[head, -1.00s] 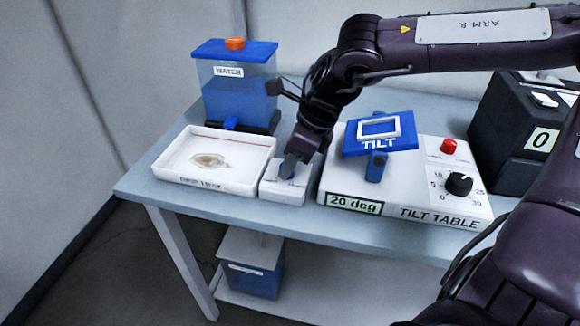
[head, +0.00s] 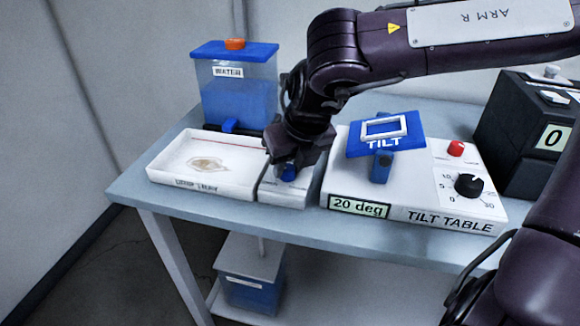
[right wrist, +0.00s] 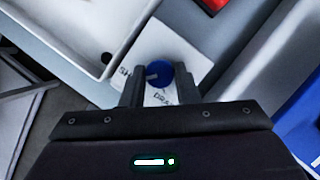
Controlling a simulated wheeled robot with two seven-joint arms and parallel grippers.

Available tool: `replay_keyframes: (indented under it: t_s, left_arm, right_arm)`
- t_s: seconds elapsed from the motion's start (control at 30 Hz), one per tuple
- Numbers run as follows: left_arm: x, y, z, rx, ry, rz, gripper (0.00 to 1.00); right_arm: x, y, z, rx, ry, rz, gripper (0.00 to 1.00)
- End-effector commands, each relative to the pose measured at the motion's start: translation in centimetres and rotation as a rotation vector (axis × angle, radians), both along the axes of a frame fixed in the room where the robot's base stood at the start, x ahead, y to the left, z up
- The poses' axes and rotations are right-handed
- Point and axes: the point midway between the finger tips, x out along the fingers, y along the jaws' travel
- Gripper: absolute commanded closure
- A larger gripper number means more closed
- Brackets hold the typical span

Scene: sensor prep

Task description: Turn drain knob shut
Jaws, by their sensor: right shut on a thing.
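The drain knob (right wrist: 158,74) is a round blue knob with a grey pointer bar, on a small white box (right wrist: 176,48) with partly hidden lettering. In the right wrist view my right gripper (right wrist: 160,78) has one finger on each side of the knob and is shut on it. In the head view my right gripper (head: 292,165) reaches down onto the white box (head: 284,192), and only a bit of the blue knob (head: 289,173) shows beneath it. The pointer bar reaches left toward lettering that starts with "SH". My left gripper is not in view.
A white tray (head: 165,180) with a brownish puddle stands left of the box. A water tank (head: 232,100) stands behind. The tilt table (head: 415,214) with its blue plate (head: 412,133) is close on the right. A blue container (head: 250,292) sits on the lower shelf.

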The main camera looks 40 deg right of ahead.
Motion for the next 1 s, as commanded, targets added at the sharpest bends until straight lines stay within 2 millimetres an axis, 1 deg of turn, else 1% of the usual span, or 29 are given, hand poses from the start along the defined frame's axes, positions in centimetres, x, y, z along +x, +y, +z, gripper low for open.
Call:
replay_keyframes:
  t_s: [0.13,0.33,0.83,0.87,1.0]
  left_arm:
    - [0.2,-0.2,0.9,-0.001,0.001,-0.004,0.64]
    - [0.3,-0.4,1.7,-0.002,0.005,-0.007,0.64]
    - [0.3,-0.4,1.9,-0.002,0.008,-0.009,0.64]
    - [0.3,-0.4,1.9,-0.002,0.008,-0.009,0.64]
    - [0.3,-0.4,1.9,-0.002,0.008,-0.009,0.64]
  right_arm:
    - [0.1,0.1,0.0,-0.001,-0.001,-0.069,0.95]
    - [0.0,0.1,0.0,0.001,0.000,-0.122,0.95]
    - [0.0,0.1,0.0,0.002,0.000,-0.138,0.95]
    - [0.0,0.1,0.0,0.002,0.000,-0.138,0.68]
    - [0.0,0.1,0.0,0.002,0.000,-0.137,0.50]
